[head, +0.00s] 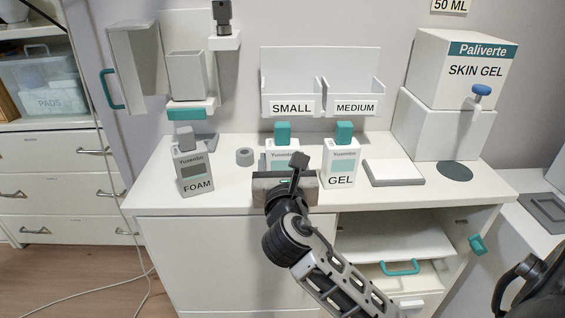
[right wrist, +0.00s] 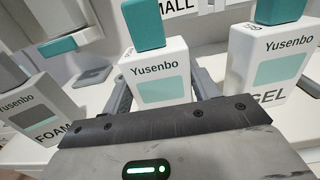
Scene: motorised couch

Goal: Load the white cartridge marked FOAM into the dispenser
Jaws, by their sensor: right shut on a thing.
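The white FOAM cartridge (head: 194,172) has a grey cap and stands on the counter at the left, turned slightly; it also shows at the left edge of the right wrist view (right wrist: 32,108). The dispenser (head: 187,75) is on the wall above it, with its cover (head: 135,68) swung open to the left. My right gripper (head: 290,172) is shut on the middle, teal-capped cartridge (right wrist: 158,72), between its fingers in the right wrist view. This cartridge's lower marking is hidden by the gripper. It appears upright at the counter; I cannot tell whether it is lifted. My left gripper is out of view.
The GEL cartridge (head: 342,163) stands close to the right of my right gripper. A grey ring (head: 245,157) lies between the FOAM and middle cartridges. A SMALL and MEDIUM wall holder (head: 320,65), a flat white pad (head: 393,171) and the SKIN GEL box (head: 460,75) are farther right.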

